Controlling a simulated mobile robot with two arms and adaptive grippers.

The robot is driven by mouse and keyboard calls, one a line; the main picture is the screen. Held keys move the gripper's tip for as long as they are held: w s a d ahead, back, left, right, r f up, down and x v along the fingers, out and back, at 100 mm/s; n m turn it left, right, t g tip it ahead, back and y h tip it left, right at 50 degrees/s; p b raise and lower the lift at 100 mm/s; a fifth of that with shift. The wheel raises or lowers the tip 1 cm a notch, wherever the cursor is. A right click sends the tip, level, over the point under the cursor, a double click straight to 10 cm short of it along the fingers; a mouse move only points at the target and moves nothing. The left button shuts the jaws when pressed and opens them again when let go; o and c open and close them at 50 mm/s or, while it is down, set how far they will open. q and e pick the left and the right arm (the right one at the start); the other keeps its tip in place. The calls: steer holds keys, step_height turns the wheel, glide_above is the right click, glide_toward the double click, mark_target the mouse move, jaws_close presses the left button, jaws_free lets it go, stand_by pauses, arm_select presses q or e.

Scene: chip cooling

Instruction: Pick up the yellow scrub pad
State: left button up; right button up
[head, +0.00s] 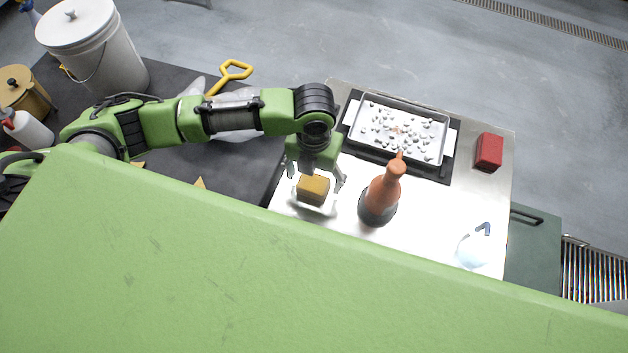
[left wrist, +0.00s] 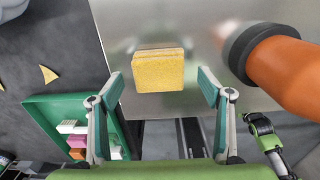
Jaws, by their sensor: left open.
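The yellow scrub pad (head: 313,190) is a small block with a brownish top, on the shiny metal worktop in the head view. It also shows in the left wrist view (left wrist: 158,72), ahead of the fingers. My left gripper (head: 318,182) is over the pad with its fingers spread to either side. In the left wrist view the left gripper (left wrist: 163,92) is open, with the pad centred between the finger lines. I cannot tell how far the fingertips are from the pad's sides.
An orange bottle with a dark base (head: 382,195) stands close right of the left gripper. A metal tray of pale chips (head: 443,146) lies behind, with a red block (head: 489,151) to its right. A green box with coloured blocks (left wrist: 40,104) sits lower left in the wrist view.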

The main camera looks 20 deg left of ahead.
arm_select(q)
step_height(320, 180, down, 2)
steer(key=shift+f, duration=0.2)
steer(key=c, duration=1.2)
arm_select(e)
steer(key=shift+w+a+r, duration=0.15)
steer(key=shift+a+r, duration=0.15)
steer(key=shift+r, duration=0.1)
arm_select(q)
steer(key=shift+o, duration=0.2)
steer(key=shift+r, duration=0.15)
arm_select(e)
steer(key=shift+f, duration=0.15)
